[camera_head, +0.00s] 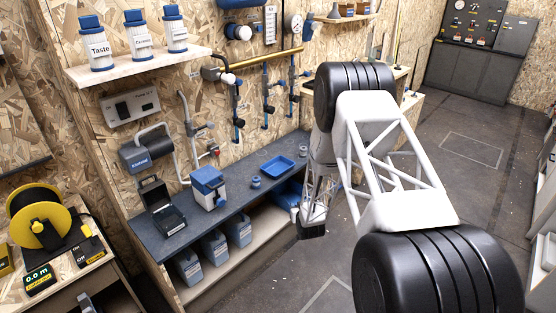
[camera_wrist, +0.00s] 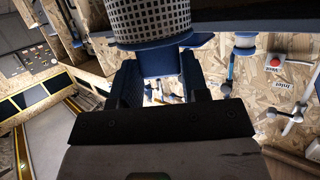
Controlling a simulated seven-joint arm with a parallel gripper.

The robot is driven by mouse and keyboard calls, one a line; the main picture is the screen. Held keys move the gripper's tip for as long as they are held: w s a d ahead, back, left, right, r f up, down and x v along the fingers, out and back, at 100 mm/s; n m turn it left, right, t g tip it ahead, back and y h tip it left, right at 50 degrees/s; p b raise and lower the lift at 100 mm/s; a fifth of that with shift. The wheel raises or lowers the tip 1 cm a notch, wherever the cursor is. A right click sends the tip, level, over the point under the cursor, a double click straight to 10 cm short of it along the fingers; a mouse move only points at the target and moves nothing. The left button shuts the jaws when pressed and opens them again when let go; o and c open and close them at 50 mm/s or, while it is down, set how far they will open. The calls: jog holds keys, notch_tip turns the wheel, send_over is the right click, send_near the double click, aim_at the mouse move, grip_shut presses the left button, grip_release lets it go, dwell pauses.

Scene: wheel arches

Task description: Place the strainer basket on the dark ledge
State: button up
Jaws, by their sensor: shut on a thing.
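The strainer basket (camera_wrist: 150,22) is a grey perforated cylinder with a blue collar, at the top of the wrist view. My gripper (camera_wrist: 160,68) is shut on its blue part, with one dark finger on each side. The basket's far end is cut off by the frame. My fingers and the basket are not clear there, hidden by my wrist. I cannot tell whether the basket touches the ledge.
A black device (camera_head: 168,221), a blue-and-white dispenser (camera_head: 208,188), a small blue cup (camera_head: 256,182) and a blue tray (camera_head: 277,165) stand on the ledge. Several grey canisters (camera_head: 214,248) stand below it. Pipes and blue valves (camera_head: 268,102) project from the wall.

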jog(key=w+a+r+n+y, duration=0.1)
jog(key=w+a+r, duration=0.1)
jog(key=a+r, duration=0.4)
jog(key=w+a+r+n+y, duration=0.1)
jog(key=w+a+r, duration=0.2)
jog(key=a+r, duration=0.4)
jog(key=a, duration=0.9)
jog(key=shift+a+r+n+g+y, duration=0.2)
jog(key=shift+n+g+y, duration=0.1)
jog(key=shift+g+y, duration=0.1)
jog(key=w+a+f, duration=0.1)
jog(key=w+a, duration=0.3)
jog(key=w, duration=1)
jog(key=shift+w+a+f, duration=0.2)
jog(key=shift+w+a+f, duration=0.1)
jog(key=shift+w+f, duration=0.1)
jog(key=shift+f, duration=0.7)
jog(key=shift+w+f, duration=0.2)
jog(key=shift+f, duration=0.7)
jog(key=shift+f, duration=0.25)
jog(key=shift+f, duration=0.2)
